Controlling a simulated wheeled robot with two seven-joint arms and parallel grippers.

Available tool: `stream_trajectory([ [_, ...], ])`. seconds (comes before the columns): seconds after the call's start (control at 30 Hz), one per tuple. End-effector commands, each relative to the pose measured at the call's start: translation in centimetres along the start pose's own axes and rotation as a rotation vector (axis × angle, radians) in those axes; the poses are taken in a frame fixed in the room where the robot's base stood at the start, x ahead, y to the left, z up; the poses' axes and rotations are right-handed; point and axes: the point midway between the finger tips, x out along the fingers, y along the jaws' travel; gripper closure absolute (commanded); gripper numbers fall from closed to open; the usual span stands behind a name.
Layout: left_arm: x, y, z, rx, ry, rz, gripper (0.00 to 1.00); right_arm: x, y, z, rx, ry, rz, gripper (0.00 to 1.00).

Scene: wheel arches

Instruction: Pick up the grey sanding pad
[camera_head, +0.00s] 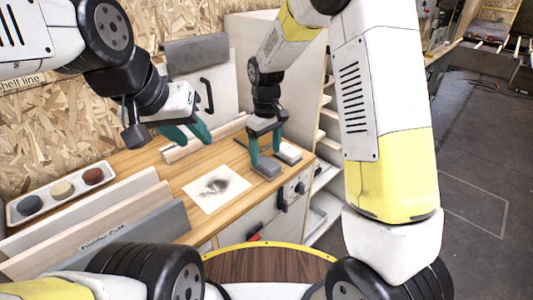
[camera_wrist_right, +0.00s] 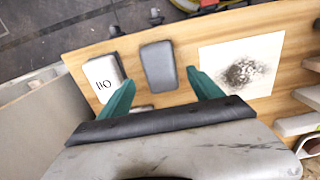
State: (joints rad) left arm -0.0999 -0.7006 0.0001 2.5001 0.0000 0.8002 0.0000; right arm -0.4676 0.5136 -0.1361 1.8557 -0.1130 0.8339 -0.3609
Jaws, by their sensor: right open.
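The grey sanding pad (camera_head: 267,169) lies on the wooden bench near its front edge. In the right wrist view the pad (camera_wrist_right: 158,66) is a rounded grey block, lying between and just beyond the fingertips. My right gripper (camera_head: 265,155) points down over the pad, its teal fingers apart and empty. In the right wrist view the gripper (camera_wrist_right: 160,82) shows clear space between each finger and the pad; the height gap is hard to judge. My left gripper (camera_head: 196,141) hangs over the bench further left, its teal fingers apart with nothing between them.
A white block with dark markings (camera_wrist_right: 104,80) lies beside the pad, partly behind the left finger. A smudged white sheet (camera_head: 217,188) lies on the other side. A tray of round pads (camera_head: 60,191) and several boards (camera_head: 110,235) stand at the left. Drawers (camera_head: 293,190) are below the bench edge.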

Motion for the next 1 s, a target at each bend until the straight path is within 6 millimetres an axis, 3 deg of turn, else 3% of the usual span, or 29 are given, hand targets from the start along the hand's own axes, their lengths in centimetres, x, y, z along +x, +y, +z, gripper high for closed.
stream_trajectory([
  [0.23,0.0,0.0,0.0,0.000,0.000,0.000,0.64,3.6,-0.1,0.5,0.000,-0.003,-0.001,0.25],
  [0.57,0.0,0.0,0.0,0.000,0.000,0.000,0.64,4.2,-0.1,0.4,0.001,0.000,0.000,0.27],
  [0.9,0.0,0.0,0.0,0.000,0.000,0.000,0.64,4.2,-0.1,0.4,0.001,0.000,0.000,0.92],
  [1.0,0.0,0.0,0.0,0.000,0.000,0.000,0.64,4.2,-0.1,0.4,0.001,0.000,0.000,0.93],
])
